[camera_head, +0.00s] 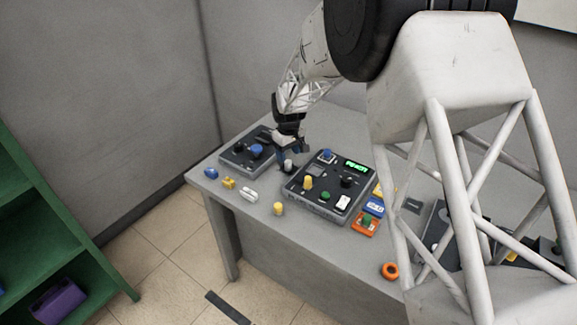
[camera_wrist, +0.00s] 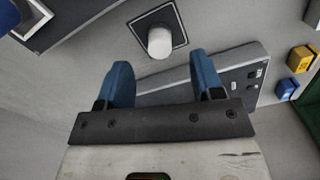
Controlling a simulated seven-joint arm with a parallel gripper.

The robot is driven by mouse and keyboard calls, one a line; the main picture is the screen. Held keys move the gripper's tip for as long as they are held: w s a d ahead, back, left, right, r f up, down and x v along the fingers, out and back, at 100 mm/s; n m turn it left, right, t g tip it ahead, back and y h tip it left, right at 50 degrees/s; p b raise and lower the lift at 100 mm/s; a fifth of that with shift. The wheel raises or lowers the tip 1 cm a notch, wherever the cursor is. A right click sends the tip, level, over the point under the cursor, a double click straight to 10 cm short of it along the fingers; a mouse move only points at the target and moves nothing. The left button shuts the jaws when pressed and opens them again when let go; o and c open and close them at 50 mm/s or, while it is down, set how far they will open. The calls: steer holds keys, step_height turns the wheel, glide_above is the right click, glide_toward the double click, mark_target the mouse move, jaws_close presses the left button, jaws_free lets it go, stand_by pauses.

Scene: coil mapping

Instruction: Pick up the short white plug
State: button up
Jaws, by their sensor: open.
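A short white plug (camera_wrist: 159,42) stands on a small dark square base (camera_wrist: 176,23) with a pale outline in the wrist view. In the head view a pale plug (camera_head: 288,165) shows just below my gripper (camera_head: 290,149), on the table between two dark panels. My gripper's blue fingers (camera_wrist: 162,72) are spread apart and empty. In the wrist view the plug lies ahead of the gap between the fingertips, apart from both. The exact height of the fingers above the plug is hard to tell.
A dark panel (camera_head: 325,207) with knobs and a lit green display stands right of the plug; another panel (camera_head: 236,157) stands to its left. Blue, yellow and white pieces lie near the table's left edge. An orange ring (camera_head: 389,271) lies near the front. Green shelves (camera_head: 40,235) stand left.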

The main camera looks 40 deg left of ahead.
mark_target(288, 161)
steer(key=shift+w+f, duration=0.1)
steer(key=shift+f, duration=2.4)
steer(key=shift+c, duration=0.4)
steer(key=c, duration=0.9)
steer(key=shift+r, duration=0.15)
steer(key=shift+r, duration=4.85)
steer(key=d, duration=0.7)
steer(key=d+r, duration=0.1)
steer(key=d, duration=0.2)
steer(key=shift+w+d, duration=0.2)
steer(key=shift+w, duration=0.1)
